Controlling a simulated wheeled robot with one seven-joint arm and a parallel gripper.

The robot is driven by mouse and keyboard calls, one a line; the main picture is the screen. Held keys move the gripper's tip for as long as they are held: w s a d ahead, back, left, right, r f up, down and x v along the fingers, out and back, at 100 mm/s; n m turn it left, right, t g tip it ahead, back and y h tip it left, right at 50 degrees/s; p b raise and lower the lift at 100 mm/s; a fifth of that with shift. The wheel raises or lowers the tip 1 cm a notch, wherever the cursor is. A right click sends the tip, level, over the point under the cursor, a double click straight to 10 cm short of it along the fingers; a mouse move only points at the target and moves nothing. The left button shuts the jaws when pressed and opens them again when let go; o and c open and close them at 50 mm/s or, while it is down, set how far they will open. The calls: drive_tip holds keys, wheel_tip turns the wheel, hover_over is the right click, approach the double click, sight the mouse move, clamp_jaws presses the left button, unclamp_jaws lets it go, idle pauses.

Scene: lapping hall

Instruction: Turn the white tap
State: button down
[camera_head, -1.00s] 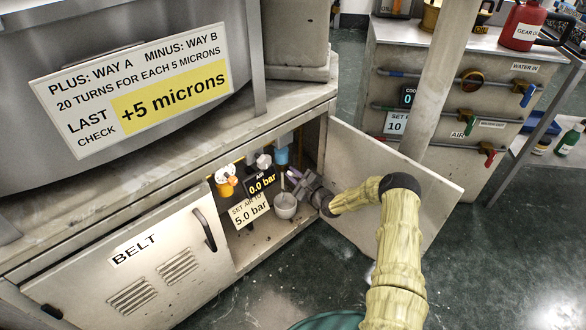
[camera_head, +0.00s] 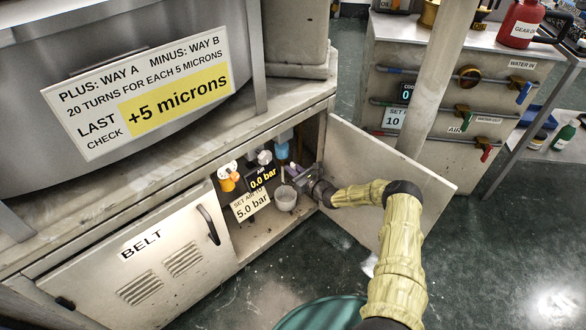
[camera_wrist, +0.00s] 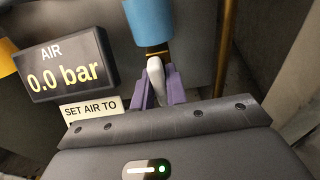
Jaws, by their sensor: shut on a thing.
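The white tap (camera_wrist: 155,78) shows in the wrist view as a pale, rounded lever below a blue cylinder (camera_wrist: 160,22). My gripper (camera_wrist: 156,90) has its purple fingers shut on the lever, one on each side. In the head view my gripper (camera_head: 294,171) reaches into the open cabinet from the right, and I cannot make out the tap there. The AIR display (camera_wrist: 66,66) left of the tap reads 0.0 bar and also shows in the head view (camera_head: 263,181). A card (camera_head: 251,204) below it says to set air to 5.0 bar.
The open cabinet door (camera_head: 350,165) stands right of my gripper, close to my arm. The shut BELT door (camera_head: 140,265) is at the left. A pale cup (camera_head: 285,199) and an orange-and-white fitting (camera_head: 227,178) are inside. A pipe (camera_wrist: 223,50) runs right of the tap.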

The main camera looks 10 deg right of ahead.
drive_tip(key=shift+f, duration=0.15)
idle(0.3)
drive_tip(key=c, duration=1.4)
unclamp_jaws()
drive_tip(key=shift+c, duration=0.2)
drive_tip(key=p+v, duration=0.6)
drive_tip(key=v, duration=1.1)
drive_tip(key=shift+s+d, duration=0.15)
